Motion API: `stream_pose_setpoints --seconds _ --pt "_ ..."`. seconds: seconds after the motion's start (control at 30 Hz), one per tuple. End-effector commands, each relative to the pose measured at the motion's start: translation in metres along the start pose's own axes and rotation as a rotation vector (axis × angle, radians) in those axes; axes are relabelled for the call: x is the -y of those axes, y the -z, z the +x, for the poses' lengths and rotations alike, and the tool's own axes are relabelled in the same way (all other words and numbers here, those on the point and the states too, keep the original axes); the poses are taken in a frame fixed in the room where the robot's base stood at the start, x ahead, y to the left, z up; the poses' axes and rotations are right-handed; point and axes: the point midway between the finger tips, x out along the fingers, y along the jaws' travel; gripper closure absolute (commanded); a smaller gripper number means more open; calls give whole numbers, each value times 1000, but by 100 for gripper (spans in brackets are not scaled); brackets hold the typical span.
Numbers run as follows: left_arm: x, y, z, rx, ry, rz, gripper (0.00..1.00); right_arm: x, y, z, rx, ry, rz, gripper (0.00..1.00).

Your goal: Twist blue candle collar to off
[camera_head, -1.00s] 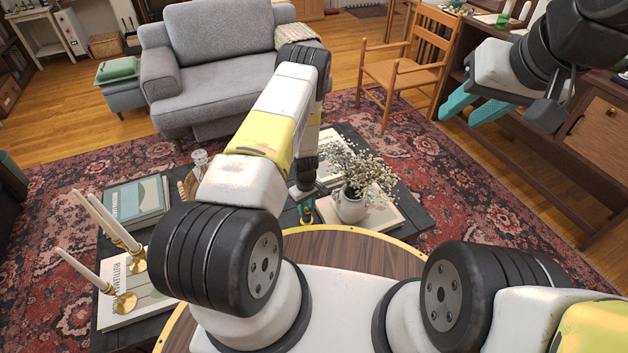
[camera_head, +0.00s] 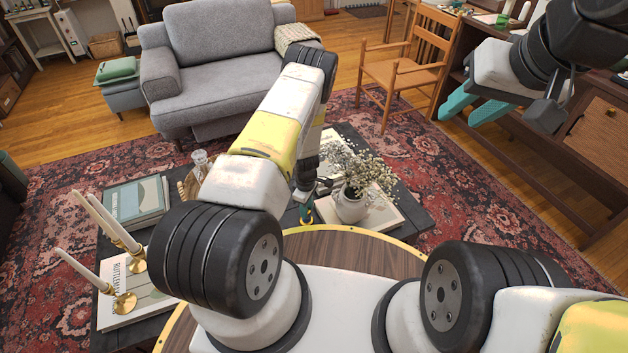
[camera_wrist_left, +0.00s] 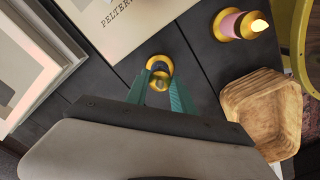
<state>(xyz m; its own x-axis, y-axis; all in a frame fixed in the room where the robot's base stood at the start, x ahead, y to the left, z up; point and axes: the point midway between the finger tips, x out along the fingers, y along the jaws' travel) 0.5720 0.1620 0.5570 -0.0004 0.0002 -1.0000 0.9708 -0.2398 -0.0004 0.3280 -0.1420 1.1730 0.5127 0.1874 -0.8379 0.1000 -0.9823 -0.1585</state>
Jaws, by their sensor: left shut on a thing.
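My left gripper (camera_wrist_left: 162,92) points down with its teal fingers shut on a small gold-collared candle (camera_wrist_left: 160,64). The gold ring shows between and beyond the fingertips. The fingers hide much of the candle, and I cannot make out its blue colour clearly. In the head view my left gripper (camera_head: 306,213) is small and partly hidden by my arm, low at the dark coffee table. My right gripper (camera_head: 459,117) is open and empty, raised at the upper right with its teal fingers apart.
A pink candle with a gold collar (camera_wrist_left: 240,24) stands nearby, beside a wooden bowl (camera_wrist_left: 264,108). The dark coffee table (camera_head: 408,188) also carries books (camera_head: 136,201), a flower vase (camera_head: 350,205) and brass candlesticks (camera_head: 124,301).

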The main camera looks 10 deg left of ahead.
Motion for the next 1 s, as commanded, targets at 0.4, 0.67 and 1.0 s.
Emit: stream_pose_setpoints --seconds 0.4,0.67,1.0 --pt "0 0 0 -1 -1 -1 53 0 0 0 0 0 0 64" --pt "0 0 0 0 -1 -1 48 0 0 0 0 0 0 64" --pt "-2 0 -35 0 -3 0 48 0 0 0 0 0 0 64"
